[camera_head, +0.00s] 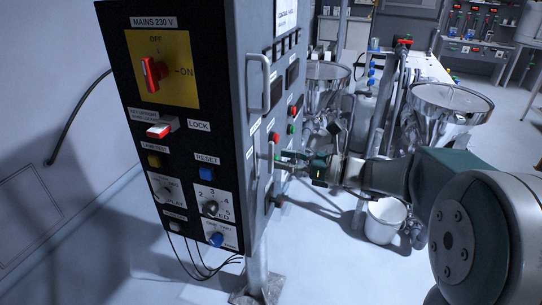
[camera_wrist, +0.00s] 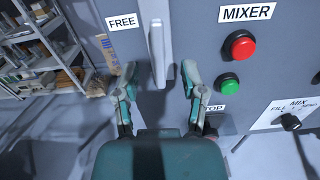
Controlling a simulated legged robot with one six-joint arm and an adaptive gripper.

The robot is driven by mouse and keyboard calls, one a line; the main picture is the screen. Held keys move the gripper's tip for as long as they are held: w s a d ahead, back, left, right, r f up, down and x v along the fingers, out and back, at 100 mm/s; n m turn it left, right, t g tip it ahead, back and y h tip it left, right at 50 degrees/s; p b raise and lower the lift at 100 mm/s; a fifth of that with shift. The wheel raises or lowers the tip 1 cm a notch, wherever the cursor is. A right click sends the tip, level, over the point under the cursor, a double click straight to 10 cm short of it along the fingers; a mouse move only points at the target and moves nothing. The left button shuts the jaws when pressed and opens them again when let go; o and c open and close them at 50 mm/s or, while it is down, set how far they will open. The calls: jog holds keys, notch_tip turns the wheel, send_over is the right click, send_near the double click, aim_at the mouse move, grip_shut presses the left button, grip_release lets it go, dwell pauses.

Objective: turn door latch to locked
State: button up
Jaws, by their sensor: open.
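A grey upright lever (camera_wrist: 157,48), which looks like the door latch, stands out from the grey cabinet face in the wrist view. A FREE label (camera_wrist: 123,21) is at its upper left. My gripper (camera_wrist: 159,82) is open, with one finger on each side of the lever in the picture. Gaps show on both sides, and I cannot tell how deep the fingertips reach. In the head view my gripper (camera_head: 282,159) is at the cabinet's right-hand face, beside the lower part of the door. The latch is small and partly hidden there.
Right of the lever are a red button (camera_wrist: 239,45) under a MIXER label and a green button (camera_wrist: 229,84), close to the right finger. The cabinet's black panel (camera_head: 185,100) carries several switches. A grey bar handle (camera_head: 258,82) sits above my gripper. Steel hoppers (camera_head: 450,103) stand behind my arm.

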aim_at(271, 172)
jog(key=shift+x, duration=1.75)
grip_shut()
jog(key=shift+n, duration=0.5)
grip_release()
